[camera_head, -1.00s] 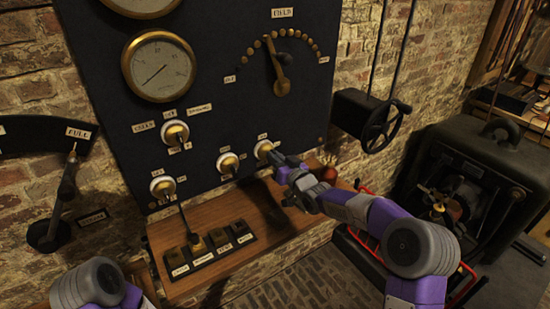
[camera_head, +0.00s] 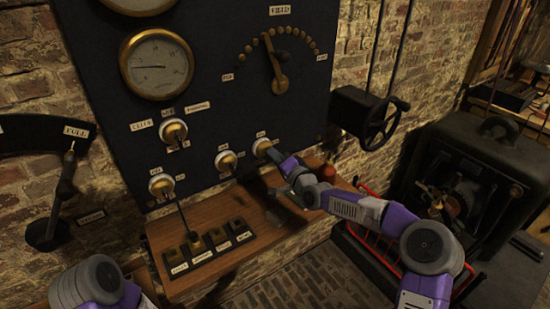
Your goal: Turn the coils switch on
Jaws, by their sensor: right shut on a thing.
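A dark panel (camera_head: 225,75) carries a lower row of three brass-and-white switches: left (camera_head: 161,186), middle (camera_head: 226,161) and right (camera_head: 262,148). Their labels are too small to read, so I cannot confirm which is marked coils. My right gripper (camera_head: 275,157) is at the right switch, shut on its lever; the fingertips hide the lever, so its exact position cannot be told. My left arm shows only at the bottom left, and its gripper is out of view.
A wooden shelf (camera_head: 215,222) with a row of labelled sockets juts out below the panel. A handwheel (camera_head: 380,125) and a dark machine (camera_head: 465,165) stand to the right. A gauge (camera_head: 157,67) and a FIELD lever (camera_head: 276,70) are higher up. A lever (camera_head: 66,185) is at the left.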

